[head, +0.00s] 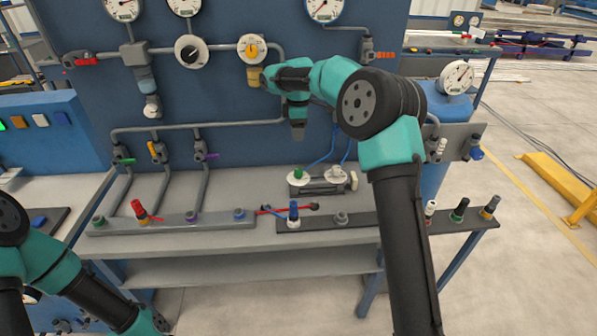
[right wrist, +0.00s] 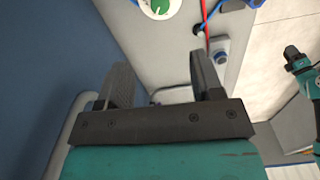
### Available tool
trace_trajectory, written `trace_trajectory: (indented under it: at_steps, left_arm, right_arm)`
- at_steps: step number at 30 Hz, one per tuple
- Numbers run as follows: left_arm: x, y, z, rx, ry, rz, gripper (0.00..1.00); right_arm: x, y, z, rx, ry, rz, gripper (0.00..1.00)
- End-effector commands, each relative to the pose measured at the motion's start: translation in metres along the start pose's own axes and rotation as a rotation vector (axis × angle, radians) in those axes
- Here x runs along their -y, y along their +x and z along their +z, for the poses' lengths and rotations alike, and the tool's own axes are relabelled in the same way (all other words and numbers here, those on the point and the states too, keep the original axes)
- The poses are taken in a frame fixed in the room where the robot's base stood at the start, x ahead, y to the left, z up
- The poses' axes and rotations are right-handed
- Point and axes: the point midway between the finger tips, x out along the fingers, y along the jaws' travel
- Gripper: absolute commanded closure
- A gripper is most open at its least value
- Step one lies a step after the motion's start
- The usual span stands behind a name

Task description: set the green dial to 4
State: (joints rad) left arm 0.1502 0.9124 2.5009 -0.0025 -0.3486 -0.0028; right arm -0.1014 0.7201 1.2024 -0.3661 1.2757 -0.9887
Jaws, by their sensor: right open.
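The green dial (head: 298,175) is a green knob on a pale round face at the left of a small dark stand on the bench. In the right wrist view the green dial (right wrist: 160,8) is cut by the top edge. A pale mark shows on its knob, but the numbers are too small to read. My right gripper (head: 297,132) points down above and behind the dial, apart from it. In the right wrist view its two fingers (right wrist: 160,68) are spread with nothing between them. My left arm enters at the lower left; its gripper is not visible.
A pale grey knob (head: 337,174) sits right of the green dial, with blue cables rising behind. A blue panel (head: 240,90) with gauges and pipes stands close behind my right gripper. Fitting racks (head: 180,222) line the bench front. Bare bench lies left of the dial stand.

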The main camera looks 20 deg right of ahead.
Motion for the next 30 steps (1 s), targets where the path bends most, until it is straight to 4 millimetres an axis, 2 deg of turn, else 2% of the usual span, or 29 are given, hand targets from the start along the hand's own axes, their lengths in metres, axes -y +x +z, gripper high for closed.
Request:
trace_trajectory:
  at_steps: [5, 11, 30]
  left_arm:
    - [0.0, 0.0, 0.0, 0.0, 0.0, 0.0, 0.57]
    - [0.0, 0.0, 0.0, 0.0, 0.0, 0.0, 0.57]
    - [0.0, 0.0, 0.0, 0.0, 0.0, 0.0, 0.57]
  right_arm:
    - [0.0, 0.004, 0.0, 0.0, 0.002, -0.002, 0.4]
    - [0.0, 0.024, 0.001, 0.001, 0.003, -0.003, 0.4]
    - [0.001, 0.131, 0.0, 0.0, 0.003, -0.004, 0.4]
